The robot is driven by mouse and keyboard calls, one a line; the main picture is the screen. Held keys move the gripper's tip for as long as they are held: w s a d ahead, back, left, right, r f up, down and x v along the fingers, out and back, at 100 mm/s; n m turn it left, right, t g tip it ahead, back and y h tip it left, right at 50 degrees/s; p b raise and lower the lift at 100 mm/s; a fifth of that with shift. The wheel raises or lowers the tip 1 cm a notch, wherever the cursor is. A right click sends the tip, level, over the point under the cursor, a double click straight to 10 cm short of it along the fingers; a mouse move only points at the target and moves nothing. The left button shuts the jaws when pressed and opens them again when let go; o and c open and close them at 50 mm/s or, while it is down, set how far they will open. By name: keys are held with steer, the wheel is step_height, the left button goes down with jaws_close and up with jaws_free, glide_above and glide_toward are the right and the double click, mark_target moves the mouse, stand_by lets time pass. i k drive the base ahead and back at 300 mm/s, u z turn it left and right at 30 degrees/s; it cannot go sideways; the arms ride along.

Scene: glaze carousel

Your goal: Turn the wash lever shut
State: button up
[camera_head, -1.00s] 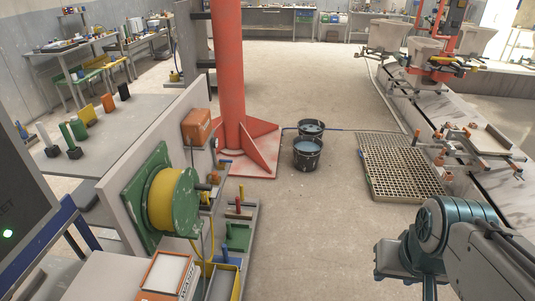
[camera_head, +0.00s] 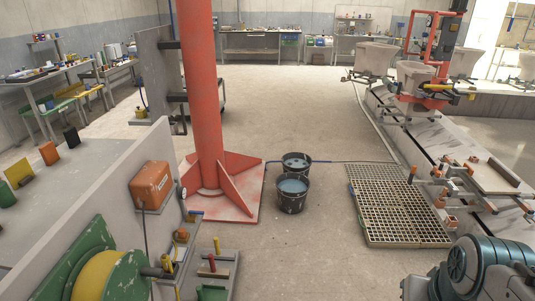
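I cannot tell for certain which part is the wash lever. Small upright handles stand on a grey plate at the lower left: a red one (camera_head: 212,263) and a yellow one (camera_head: 216,244). Another yellow handle (camera_head: 167,263) shows beside the green and yellow reel (camera_head: 98,277). A yellow-ended bar (camera_head: 462,95) is on the orange-red carousel machine (camera_head: 438,60) at the upper right. My gripper is out of view. Only a teal and grey part of my arm shows at the lower right, apart from all of these.
A red column with a finned base (camera_head: 225,190) stands left of centre. Two dark buckets (camera_head: 292,195) of water stand beside it, with a blue hose running right. A floor grating (camera_head: 398,205) lies right of clear floor. An orange box (camera_head: 151,186) is mounted on the grey partition.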

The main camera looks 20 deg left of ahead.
mark_target(192, 212)
steer(key=i, duration=1.65)
steer(key=u, duration=0.75)
steer(key=i, duration=1.2)
steer(key=u, duration=1.75)
steer(key=i, duration=0.7)
steer(key=u, duration=0.6)
